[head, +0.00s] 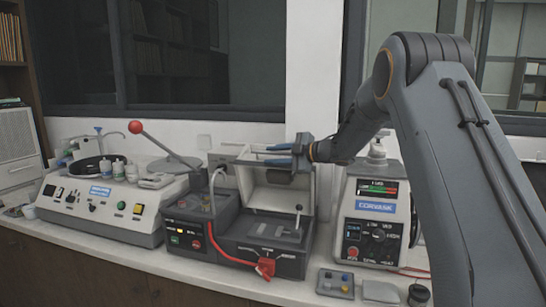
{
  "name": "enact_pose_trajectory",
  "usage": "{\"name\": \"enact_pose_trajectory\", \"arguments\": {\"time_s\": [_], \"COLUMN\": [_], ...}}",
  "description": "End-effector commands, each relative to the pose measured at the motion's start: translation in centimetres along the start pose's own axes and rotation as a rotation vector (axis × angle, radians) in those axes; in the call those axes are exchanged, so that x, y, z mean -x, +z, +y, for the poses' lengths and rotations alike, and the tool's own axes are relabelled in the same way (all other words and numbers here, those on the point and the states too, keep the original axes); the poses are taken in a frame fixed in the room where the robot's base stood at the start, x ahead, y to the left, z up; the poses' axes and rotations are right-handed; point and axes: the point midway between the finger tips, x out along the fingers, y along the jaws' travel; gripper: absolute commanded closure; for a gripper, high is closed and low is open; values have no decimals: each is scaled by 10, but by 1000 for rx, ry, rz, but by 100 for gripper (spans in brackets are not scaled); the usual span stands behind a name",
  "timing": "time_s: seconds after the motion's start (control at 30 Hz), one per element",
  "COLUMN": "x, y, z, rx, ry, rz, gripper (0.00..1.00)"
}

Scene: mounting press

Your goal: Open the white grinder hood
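The white grinder hood (277,196) stands raised at the back of a dark grey machine (262,243) in the middle of the counter. The hood's pale inner face shows, and the machine's deck below it is uncovered. My gripper (268,155) is at the hood's top edge, coming in from the right. Its two blue fingers point left and show a gap between them, with nothing seen held. Whether the fingers touch the hood I cannot tell.
A white machine with a red-knobbed lever (136,127) stands left. A red hose (225,250) hangs at the grey machine's front. A small button tray (335,284) lies at the front right. A window is behind.

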Motion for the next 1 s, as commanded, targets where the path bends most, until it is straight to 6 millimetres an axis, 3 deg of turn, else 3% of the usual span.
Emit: {"name": "enact_pose_trajectory", "arguments": {"time_s": [0.5, 0.87, 1.0], "x": [70, 76, 76], "y": [1, -1, 0], "z": [0, 0, 1], "rx": [-1, 0, -19], "ry": [1, 0, 17], "rz": [-2, 1, -23], "gripper": [71, 71, 94]}}
